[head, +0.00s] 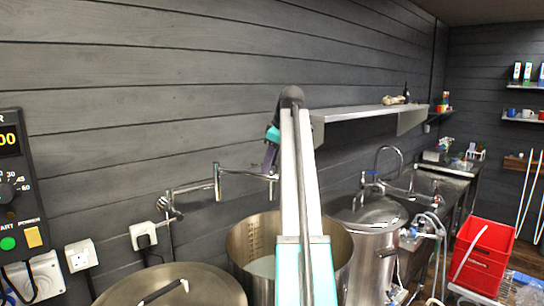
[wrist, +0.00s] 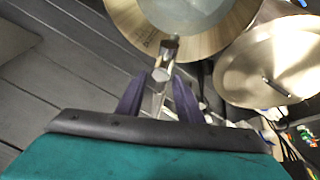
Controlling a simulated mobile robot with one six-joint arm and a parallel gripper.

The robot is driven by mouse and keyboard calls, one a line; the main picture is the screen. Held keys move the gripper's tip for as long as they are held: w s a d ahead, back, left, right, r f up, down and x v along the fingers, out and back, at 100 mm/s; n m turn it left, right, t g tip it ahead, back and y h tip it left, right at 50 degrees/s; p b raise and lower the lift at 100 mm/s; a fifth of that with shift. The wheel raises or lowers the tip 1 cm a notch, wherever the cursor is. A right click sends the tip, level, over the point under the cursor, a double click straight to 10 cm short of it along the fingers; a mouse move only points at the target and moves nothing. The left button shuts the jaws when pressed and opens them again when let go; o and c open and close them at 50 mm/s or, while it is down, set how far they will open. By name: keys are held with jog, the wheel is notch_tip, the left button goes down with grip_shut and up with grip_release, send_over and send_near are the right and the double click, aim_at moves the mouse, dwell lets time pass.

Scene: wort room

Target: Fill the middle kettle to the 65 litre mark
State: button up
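The middle kettle (head: 245,240) is an open steel pot with a scale of marks on its inner wall. Pale liquid (head: 263,267) lies in it; the mark it reaches is too small to read. It also shows at the top of the wrist view (wrist: 127,18). A jointed chrome filler tap (head: 200,186) on the wall reaches out over its rim. My gripper (head: 269,160) is at the tap's outer end. In the wrist view my gripper's (wrist: 158,82) purple fingers stand apart, with the chrome tap (wrist: 162,73) between them and gaps showing. My arm hides part of the kettle.
A lidded kettle (head: 180,287) stands at left and another lidded kettle (head: 372,214) at right. A steel shelf (head: 360,113) juts from the wall behind my arm. A control box (head: 20,190) is at far left, a red crate (head: 484,255) at right.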

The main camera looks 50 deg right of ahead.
grip_shut()
jog(key=shift+w+d+m+g+h+p, duration=0.15)
jog(key=shift+m+h+p, duration=0.25)
jog(key=shift+m, duration=0.75)
jog(key=shift+s+d+m+g+h+p, duration=0.2)
jog(key=shift+m+h, duration=0.3)
jog(key=shift+m, duration=0.65)
jog(key=shift+d+m+g+h+p, duration=0.1)
jog(key=shift+m+g+h+p, duration=0.25)
jog(key=shift+m, duration=0.9)
jog(key=shift+d+m+g+h+p, duration=0.1)
jog(key=shift+m+g+h+p, duration=0.25)
jog(key=shift+m, duration=0.9)
jog(key=shift+f, duration=0.1)
